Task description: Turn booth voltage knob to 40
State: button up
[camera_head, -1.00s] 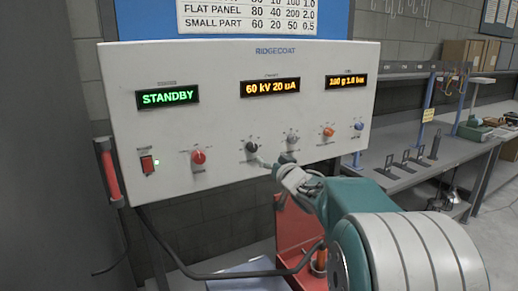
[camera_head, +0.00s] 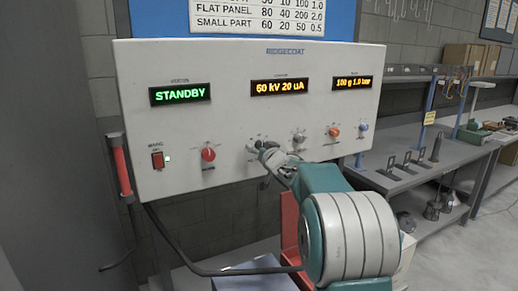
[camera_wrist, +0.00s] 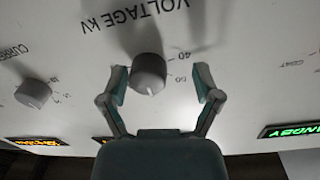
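The dark grey voltage knob (camera_wrist: 149,74) sits on the panel under an upside-down "VOLTAGE kV" label in the wrist view. A "40" mark shows beside it. My gripper (camera_wrist: 162,84) is open, with one finger on each side of the knob. The left finger is close to the knob and the right finger is clearly apart from it. In the head view my gripper (camera_head: 266,150) is at the voltage knob (camera_head: 253,147) and partly covers it. The amber display (camera_head: 284,87) above reads 60 kV 20 uA.
The white panel (camera_head: 230,120) also carries a red knob (camera_head: 208,154), a grey knob (camera_head: 299,137), an orange knob (camera_head: 334,131), a blue knob (camera_head: 363,127) and a red switch (camera_head: 157,160). The green display (camera_head: 180,94) reads STANDBY. A grey bench (camera_head: 440,160) stands to the right.

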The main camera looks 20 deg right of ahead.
jog(key=shift+d, duration=0.5)
jog(key=c, duration=1)
jog(key=shift+s+d, duration=0.1)
jog(key=shift+d, duration=0.1)
grip_shut()
jog(key=shift+a, duration=0.2)
